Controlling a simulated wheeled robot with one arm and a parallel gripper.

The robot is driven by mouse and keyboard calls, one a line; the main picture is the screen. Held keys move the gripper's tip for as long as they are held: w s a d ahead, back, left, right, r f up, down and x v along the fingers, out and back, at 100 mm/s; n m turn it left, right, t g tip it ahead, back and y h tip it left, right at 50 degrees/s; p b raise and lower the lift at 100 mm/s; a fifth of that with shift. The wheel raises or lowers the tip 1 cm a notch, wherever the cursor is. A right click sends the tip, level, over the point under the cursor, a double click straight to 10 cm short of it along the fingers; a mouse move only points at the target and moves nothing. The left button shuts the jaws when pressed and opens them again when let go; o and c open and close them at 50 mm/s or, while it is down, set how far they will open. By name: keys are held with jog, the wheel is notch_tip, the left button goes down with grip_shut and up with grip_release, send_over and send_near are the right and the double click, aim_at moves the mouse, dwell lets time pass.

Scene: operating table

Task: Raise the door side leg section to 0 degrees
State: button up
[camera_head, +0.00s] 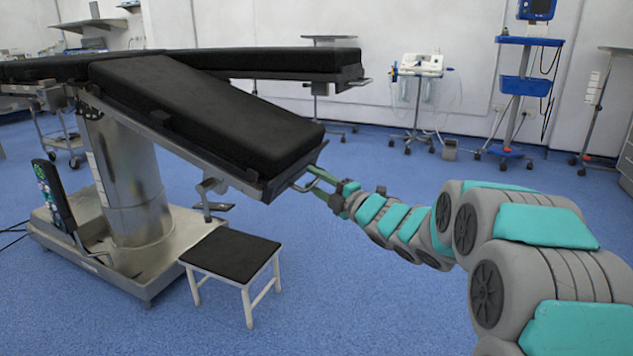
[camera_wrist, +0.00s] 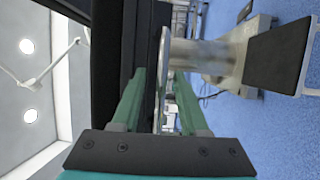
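The near black leg section (camera_head: 205,108) of the operating table slopes down toward my arm. The other leg section (camera_head: 290,60) behind it is about level. A metal end handle (camera_head: 303,184) sticks out at the lowered section's low end. My gripper (camera_head: 318,178) is at this handle, its green fingers reaching toward the section's end. In the wrist view the fingers of my gripper (camera_wrist: 160,82) are apart, with the thin metal handle (camera_wrist: 164,62) between them and gaps beside it. The dark section (camera_wrist: 112,45) fills the area behind the left finger.
A black-topped step stool (camera_head: 232,257) stands on the floor below the section. The table's column (camera_head: 125,160) and base (camera_head: 150,255) are at left. Equipment carts (camera_head: 415,110) stand along the back wall. The blue floor between the stool and my arm is clear.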

grip_shut()
jog(key=shift+r, duration=0.1)
dwell(1.1)
